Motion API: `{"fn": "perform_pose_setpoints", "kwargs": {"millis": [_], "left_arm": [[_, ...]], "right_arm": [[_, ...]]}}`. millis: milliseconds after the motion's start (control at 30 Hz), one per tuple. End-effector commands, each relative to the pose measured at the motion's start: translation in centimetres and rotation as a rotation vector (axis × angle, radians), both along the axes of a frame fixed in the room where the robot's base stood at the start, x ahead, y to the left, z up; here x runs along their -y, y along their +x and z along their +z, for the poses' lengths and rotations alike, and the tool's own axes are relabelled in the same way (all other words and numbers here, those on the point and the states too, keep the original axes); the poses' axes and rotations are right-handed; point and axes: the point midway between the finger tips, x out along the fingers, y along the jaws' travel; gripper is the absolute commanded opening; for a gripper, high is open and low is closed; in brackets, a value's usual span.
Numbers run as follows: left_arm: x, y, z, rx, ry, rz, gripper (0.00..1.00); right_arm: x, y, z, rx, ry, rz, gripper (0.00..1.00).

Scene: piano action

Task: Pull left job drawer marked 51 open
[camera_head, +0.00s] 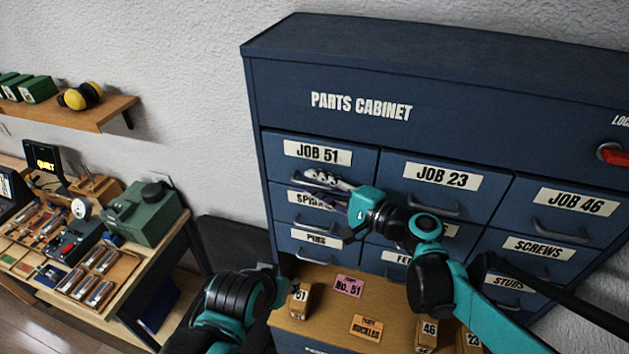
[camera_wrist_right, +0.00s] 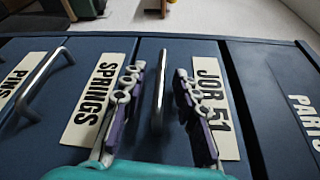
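The JOB 51 drawer (camera_head: 367,163) is at the upper left of the blue parts cabinet, and its front looks flush with its neighbours. Its white label also shows in the right wrist view (camera_wrist_right: 208,80). My right gripper (camera_head: 317,189) is at the lower edge of this drawer, open. In the right wrist view its two fingers (camera_wrist_right: 158,74) stand apart on either side of a metal bar handle (camera_wrist_right: 159,105), between the SPRINGS and JOB 51 labels. In the head view the fingers mostly hide this handle. My left gripper (camera_head: 266,279) is low, near the cabinet's ledge; its fingers are unclear.
The JOB 23 (camera_head: 438,178) and JOB 46 (camera_head: 573,204) drawers are to the right, with smaller drawers below. A wooden ledge (camera_head: 325,322) holds labelled blocks and cards. A red latch (camera_head: 613,154) is at the far right. A workbench (camera_head: 158,270) stands left.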

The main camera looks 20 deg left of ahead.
Motion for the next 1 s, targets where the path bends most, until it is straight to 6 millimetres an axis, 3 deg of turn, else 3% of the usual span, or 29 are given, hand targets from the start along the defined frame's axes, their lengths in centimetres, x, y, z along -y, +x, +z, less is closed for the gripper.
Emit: {"fn": "perform_pose_setpoints", "kwargs": {"millis": [367, 500, 833, 1000], "left_arm": [[0.0, 0.0, 0.2, 0.0, 0.0, 0.0, 0.4], [0.0, 0.0, 0.2, 0.0, 0.0, 0.0, 0.4], [0.0, 0.0, 0.1, 0.0, 0.0, 0.0, 0.4], [0.0, 0.0, 0.0, 0.0, 0.0, 0.0, 0.4]], "right_arm": [[-0.9, 0.4, -0.1, 0.001, -0.001, -0.001, 0.3], [-0.9, 0.4, -0.1, 0.0, -0.002, -0.001, 0.0], [-0.9, 0.1, -0.1, 0.001, -0.002, -0.001, 0.0], [-1.0, -1.4, -0.2, 0.001, -0.002, 0.002, 0.0]]}}
